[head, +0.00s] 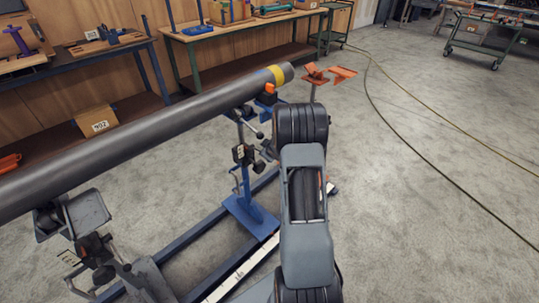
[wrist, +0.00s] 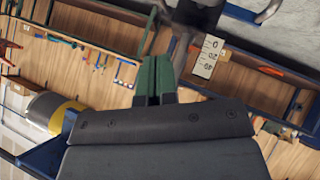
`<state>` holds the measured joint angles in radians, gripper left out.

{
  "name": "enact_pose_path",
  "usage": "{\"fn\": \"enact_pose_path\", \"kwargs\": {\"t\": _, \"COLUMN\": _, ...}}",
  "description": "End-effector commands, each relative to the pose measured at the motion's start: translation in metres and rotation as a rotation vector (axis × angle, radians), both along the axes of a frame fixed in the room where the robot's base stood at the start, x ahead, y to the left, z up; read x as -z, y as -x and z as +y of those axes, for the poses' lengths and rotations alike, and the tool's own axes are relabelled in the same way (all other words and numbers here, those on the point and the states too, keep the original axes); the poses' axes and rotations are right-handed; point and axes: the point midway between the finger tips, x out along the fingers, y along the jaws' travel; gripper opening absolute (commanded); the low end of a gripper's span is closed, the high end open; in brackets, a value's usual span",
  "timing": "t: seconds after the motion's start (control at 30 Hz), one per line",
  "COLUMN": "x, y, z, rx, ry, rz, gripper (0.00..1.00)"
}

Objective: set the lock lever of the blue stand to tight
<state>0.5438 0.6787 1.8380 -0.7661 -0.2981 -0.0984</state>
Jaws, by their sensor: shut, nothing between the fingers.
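The blue stand (head: 250,212) stands upright under the far end of the grey pipe (head: 150,125). Its dark clamp (head: 243,154) with a small scale is part way up the post. A metal lever with a dark knob (head: 251,130) sticks out above the clamp, but I cannot tell whether it is the lock lever or how it is set. In the wrist view, my gripper (wrist: 155,62) has green fingers, shut and empty. Their tips are just below a dark part (wrist: 197,14) beside a scale plate (wrist: 209,57). Contact is unclear. The head view hides the fingers behind my arm.
The pipe has a yellow band (head: 276,75) near its end. A grey support (head: 78,213) carries its near part. An orange-topped stand (head: 315,76) is beyond the pipe end. Workbenches (head: 240,27) line the wall.

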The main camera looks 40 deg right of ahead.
Motion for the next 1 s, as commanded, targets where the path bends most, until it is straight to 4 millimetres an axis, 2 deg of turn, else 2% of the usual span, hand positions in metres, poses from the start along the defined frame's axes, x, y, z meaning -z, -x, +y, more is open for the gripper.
{"fn": "enact_pose_path", "kwargs": {"t": 0.03, "x": 0.008, "y": -0.007, "z": -0.002, "rx": -0.001, "ry": -0.001, "rz": 0.001, "gripper": 0.0}}
{"fn": "enact_pose_path", "kwargs": {"t": 0.23, "x": 0.03, "y": -0.033, "z": -0.008, "rx": -0.001, "ry": 0.0, "rz": 0.001, "gripper": 0.0}}
{"fn": "enact_pose_path", "kwargs": {"t": 0.4, "x": 0.049, "y": -0.031, "z": -0.02, "rx": 0.001, "ry": -0.001, "rz": 0.001, "gripper": 0.0}}
{"fn": "enact_pose_path", "kwargs": {"t": 0.53, "x": 0.057, "y": -0.032, "z": -0.024, "rx": 0.0, "ry": 0.0, "rz": 0.0, "gripper": 0.0}}
{"fn": "enact_pose_path", "kwargs": {"t": 1.0, "x": 0.062, "y": -0.032, "z": -0.027, "rx": 0.0, "ry": 0.0, "rz": -0.001, "gripper": 0.0}}
